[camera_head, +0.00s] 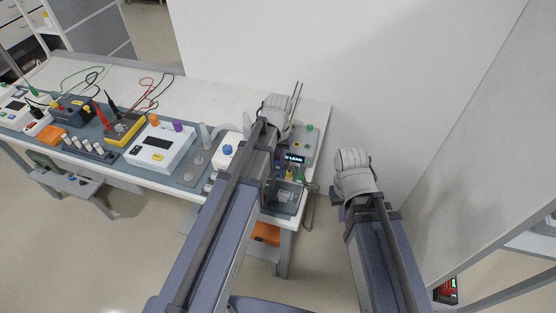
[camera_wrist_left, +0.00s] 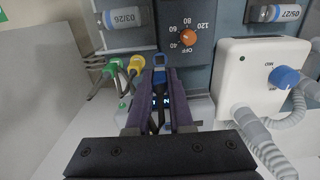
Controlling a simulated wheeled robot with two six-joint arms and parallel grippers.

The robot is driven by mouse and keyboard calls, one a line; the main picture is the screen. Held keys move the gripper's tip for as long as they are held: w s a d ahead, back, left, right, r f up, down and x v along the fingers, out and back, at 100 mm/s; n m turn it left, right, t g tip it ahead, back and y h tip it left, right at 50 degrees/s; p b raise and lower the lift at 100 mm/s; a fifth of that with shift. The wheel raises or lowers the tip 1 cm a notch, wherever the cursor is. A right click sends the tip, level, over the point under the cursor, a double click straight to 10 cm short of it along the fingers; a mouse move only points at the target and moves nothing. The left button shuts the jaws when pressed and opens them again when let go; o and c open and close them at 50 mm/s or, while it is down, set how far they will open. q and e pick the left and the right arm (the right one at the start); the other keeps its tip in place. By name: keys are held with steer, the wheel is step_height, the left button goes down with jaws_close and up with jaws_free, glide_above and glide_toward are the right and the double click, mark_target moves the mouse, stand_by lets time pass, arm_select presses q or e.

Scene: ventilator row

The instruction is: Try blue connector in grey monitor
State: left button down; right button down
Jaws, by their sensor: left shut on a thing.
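In the left wrist view my left gripper (camera_wrist_left: 161,78) has its two purple fingers shut on the blue connector (camera_wrist_left: 160,60), whose dark lead runs back between the fingers. Yellow (camera_wrist_left: 135,64) and green (camera_wrist_left: 113,67) connectors sit just left of it. A grey monitor with a lit display reading "LEAD" (camera_head: 294,158) stands at the bench's right end in the head view; my left arm partly covers it. In the wrist view its display is mostly hidden behind the fingers. I cannot tell whether the blue connector touches a socket. My right gripper (camera_head: 352,170) hangs right of the bench; its jaws are unclear.
A white box with a blue knob (camera_wrist_left: 285,77) and ribbed hoses stands close right of my left gripper. A grey panel with an orange dial (camera_wrist_left: 188,38) is ahead. Other devices, including a white unit (camera_head: 157,150), fill the bench leftward. A white wall stands behind.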

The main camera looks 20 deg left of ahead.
mark_target(278, 165)
arm_select(q)
steer(key=shift+f+b, duration=1.3)
steer(key=shift+f, duration=0.35)
steer(key=shift+f+b, duration=0.85)
steer(key=shift+b, duration=0.05)
steer(key=c, duration=0.7)
jaws_free()
step_height(278, 165, up, 8)
steer(key=p, duration=0.8)
steer(key=s+d+m, duration=0.1)
steer(key=s+d, duration=0.2)
steer(key=s, duration=0.1)
steer(key=s+d+m, duration=0.1)
steer(key=s+d, duration=0.3)
steer(key=s, duration=0.1)
steer(key=s+d+m+y, duration=0.1)
steer(key=s+d, duration=0.2)
steer(key=s, duration=0.2)
steer(key=shift+s+d+f, duration=0.1)
steer(key=shift+s+d, duration=0.05)
steer(key=shift+d, duration=0.1)
